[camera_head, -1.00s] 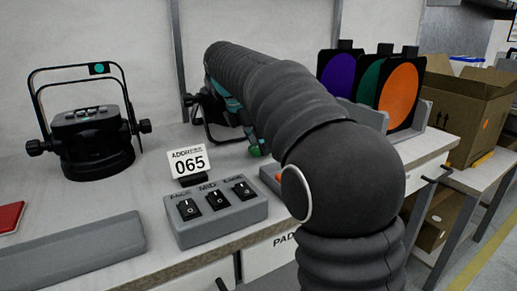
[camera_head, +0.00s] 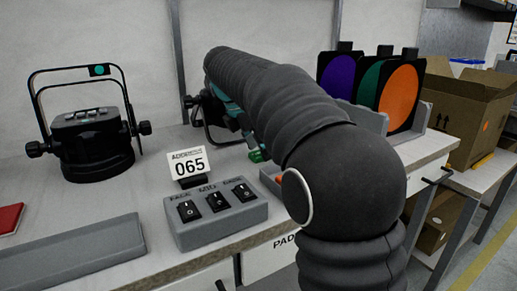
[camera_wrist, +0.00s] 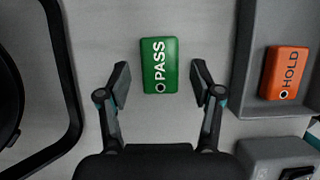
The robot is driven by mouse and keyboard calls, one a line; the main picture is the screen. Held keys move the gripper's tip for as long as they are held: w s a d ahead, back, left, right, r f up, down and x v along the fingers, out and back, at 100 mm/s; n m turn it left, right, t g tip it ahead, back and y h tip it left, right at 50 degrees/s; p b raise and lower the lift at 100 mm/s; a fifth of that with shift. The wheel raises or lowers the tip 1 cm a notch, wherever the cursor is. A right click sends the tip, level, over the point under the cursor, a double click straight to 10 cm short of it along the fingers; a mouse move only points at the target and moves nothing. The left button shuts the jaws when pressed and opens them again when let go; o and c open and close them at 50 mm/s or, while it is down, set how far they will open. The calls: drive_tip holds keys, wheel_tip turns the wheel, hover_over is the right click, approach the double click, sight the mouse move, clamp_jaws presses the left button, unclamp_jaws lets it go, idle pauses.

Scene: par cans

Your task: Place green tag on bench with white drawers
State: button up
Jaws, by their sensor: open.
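The green tag (camera_wrist: 159,66), marked PASS, lies flat on the bench (camera_wrist: 215,22) in the wrist view. My gripper (camera_wrist: 160,80) is open, with one finger on each side of the tag's lower part and a gap on both sides. It holds nothing. In the head view a small green piece of the tag (camera_head: 257,155) shows beside my arm, which hides most of the gripper. The bench has white drawers (camera_head: 268,255) along its front, partly hidden by my arm.
An orange HOLD tag (camera_wrist: 286,73) lies in a grey tray (camera_wrist: 246,60) to the right. A switch box (camera_head: 216,213) and the 065 card (camera_head: 189,166) stand in front. A black par can (camera_head: 95,145) is at left. Coloured filters (camera_head: 398,95) and a cardboard box (camera_head: 465,110) are at right.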

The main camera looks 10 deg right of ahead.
drive_tip(key=p+v, duration=0.2)
drive_tip(key=v, duration=0.9)
drive_tip(key=shift+a+r, duration=0.2)
drive_tip(key=shift+r, duration=0.1)
